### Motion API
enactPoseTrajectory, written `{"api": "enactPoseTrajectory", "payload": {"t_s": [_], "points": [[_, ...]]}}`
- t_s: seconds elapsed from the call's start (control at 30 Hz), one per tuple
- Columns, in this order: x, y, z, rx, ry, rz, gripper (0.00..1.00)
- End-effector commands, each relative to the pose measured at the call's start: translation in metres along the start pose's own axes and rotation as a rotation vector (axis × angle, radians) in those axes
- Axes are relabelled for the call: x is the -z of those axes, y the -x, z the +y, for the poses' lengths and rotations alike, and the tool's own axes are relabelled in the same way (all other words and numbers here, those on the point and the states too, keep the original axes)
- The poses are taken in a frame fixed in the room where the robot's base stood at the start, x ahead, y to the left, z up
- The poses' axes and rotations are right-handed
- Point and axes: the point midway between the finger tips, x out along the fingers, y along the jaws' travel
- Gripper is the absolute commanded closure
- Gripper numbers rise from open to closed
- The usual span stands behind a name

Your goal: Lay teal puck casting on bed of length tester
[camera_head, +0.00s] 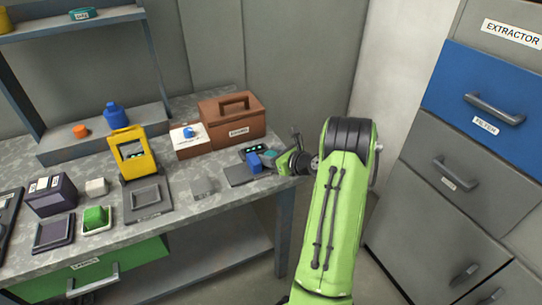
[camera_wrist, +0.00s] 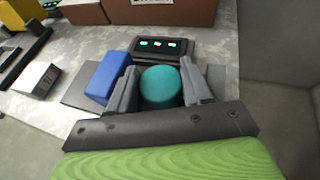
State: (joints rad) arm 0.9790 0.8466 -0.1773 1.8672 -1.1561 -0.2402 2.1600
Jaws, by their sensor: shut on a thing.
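The teal puck casting (camera_wrist: 160,88) is between the two fingers of my gripper (camera_wrist: 163,80) in the wrist view. My gripper is shut on it. In the head view my gripper (camera_head: 275,160) is at the right end of the bench, and the puck shows as a small teal spot (camera_head: 270,155). Below and around it is a dark device with a flat grey plate (camera_head: 238,177) and a display with green marks (camera_wrist: 160,45), which looks like the length tester. A blue block (camera_wrist: 107,76) stands on the plate, left of the puck. Whether the puck touches the plate is hidden.
A brown box (camera_head: 232,118) stands behind the tester. The bench's right edge is close to my gripper.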

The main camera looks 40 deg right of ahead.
Motion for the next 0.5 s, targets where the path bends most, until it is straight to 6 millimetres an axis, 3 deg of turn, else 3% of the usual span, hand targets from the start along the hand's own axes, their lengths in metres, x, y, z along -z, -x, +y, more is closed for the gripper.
{"api": "enactPoseTrajectory", "payload": {"t_s": [0.03, 0.37, 0.4, 0.5], "points": [[0.0135, -0.0003, -0.0013, 0.003, -0.013, 0.027, 0.89], [0.0176, -0.0007, -0.0006, 0.001, -0.018, 0.032, 0.89], [0.0176, -0.0006, -0.0006, 0.001, -0.018, 0.032, 0.46], [0.0178, -0.0005, -0.0008, 0.002, -0.018, 0.032, 0.31]]}}
